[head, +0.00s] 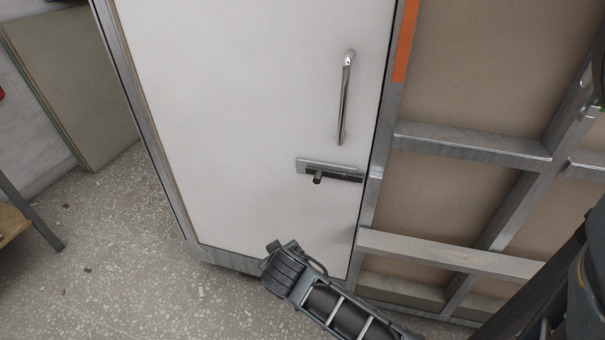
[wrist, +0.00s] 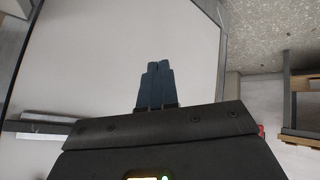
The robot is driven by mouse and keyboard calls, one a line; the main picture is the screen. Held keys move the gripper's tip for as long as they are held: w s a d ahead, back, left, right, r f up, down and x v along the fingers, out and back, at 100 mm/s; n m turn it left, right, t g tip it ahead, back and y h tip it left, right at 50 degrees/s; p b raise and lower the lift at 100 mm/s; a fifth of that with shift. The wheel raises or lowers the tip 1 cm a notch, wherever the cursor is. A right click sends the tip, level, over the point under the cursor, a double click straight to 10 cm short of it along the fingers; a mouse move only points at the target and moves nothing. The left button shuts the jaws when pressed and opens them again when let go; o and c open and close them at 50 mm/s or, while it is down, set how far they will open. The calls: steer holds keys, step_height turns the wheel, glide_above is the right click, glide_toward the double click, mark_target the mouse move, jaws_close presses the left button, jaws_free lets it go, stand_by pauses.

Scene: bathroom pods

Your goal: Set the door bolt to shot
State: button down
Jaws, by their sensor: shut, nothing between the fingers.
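The door bolt (head: 330,170) is on the white door (head: 260,90), low down near its right edge and below the handle. It has a pale plate, a dark bar and a dark knob (head: 317,178) towards the bar's left end. The bar's right end appears to stop about at the door edge; I cannot tell whether it enters the frame. What looks like the bolt (wrist: 40,127) shows at lower left in the wrist view. My gripper (wrist: 158,68) is shut and empty in front of the door. In the head view my wrist is below and left of the bolt and hides the fingers.
The upright chrome handle (head: 344,98) is above the bolt. Metal framing with brown panels (head: 470,60) stands right of the door. A board (head: 75,90) leans at far left, and a wooden bench (head: 12,222) is below it. The speckled floor (head: 130,270) is mostly clear.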

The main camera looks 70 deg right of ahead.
steer(key=w+d+r+m+g, duration=0.6)
steer(key=w+d+r, duration=0.1)
steer(key=d, duration=0.3)
steer(key=w+d+r+m+g+y, duration=0.1)
steer(key=r+m+g, duration=0.1)
steer(key=r, duration=0.3)
steer(key=w+d+r+m+g, duration=0.1)
steer(key=d+r+m+g, duration=0.1)
steer(key=r, duration=0.4)
steer(key=shift+w+d+r+m+y, duration=0.3)
steer(key=shift+m+y, duration=0.1)
steer(key=shift+m, duration=0.4)
steer(key=shift+s+d+f+p, duration=0.35)
steer(key=shift+s+d+f, duration=0.45)
steer(key=shift+s+f, duration=0.5)
steer(key=shift+s+d+f+p, duration=0.4)
steer(key=shift+s+d+f, duration=0.5)
steer(key=shift+s, duration=0.7)
steer(key=shift+s+d+f+p, duration=0.35)
steer(key=shift+s+d+f, duration=0.3)
steer(key=shift+s+f, duration=0.7)
steer(key=shift+s+r, duration=0.1)
